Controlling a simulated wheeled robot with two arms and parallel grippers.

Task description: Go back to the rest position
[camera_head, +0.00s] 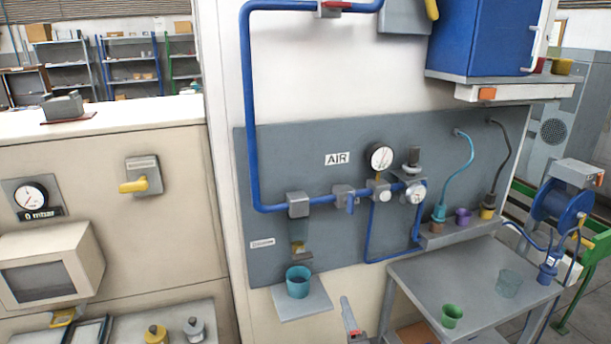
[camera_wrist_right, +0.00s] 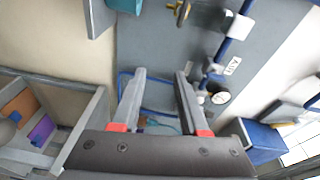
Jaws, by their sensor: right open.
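My right gripper (camera_head: 351,318) shows only in small part at the bottom middle of the head view, as a grey finger with a red mark, below the wall panel and left of the grey table. In the right wrist view the gripper (camera_wrist_right: 160,92) has its two grey fingers apart, with red marks at their bases. Nothing is between the fingertips; the panel (camera_wrist_right: 165,30) and blue piping show beyond them. My left gripper is in neither view.
A teal cup (camera_head: 298,283) stands on a small shelf (camera_head: 305,307). A grey table (camera_head: 425,270) holds a green cup (camera_head: 452,316) and a clear cup (camera_head: 508,284). Blue pipe (camera_head: 250,110) and gauges (camera_head: 381,157) are on the panel. A blue hose reel (camera_head: 560,203) stands right.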

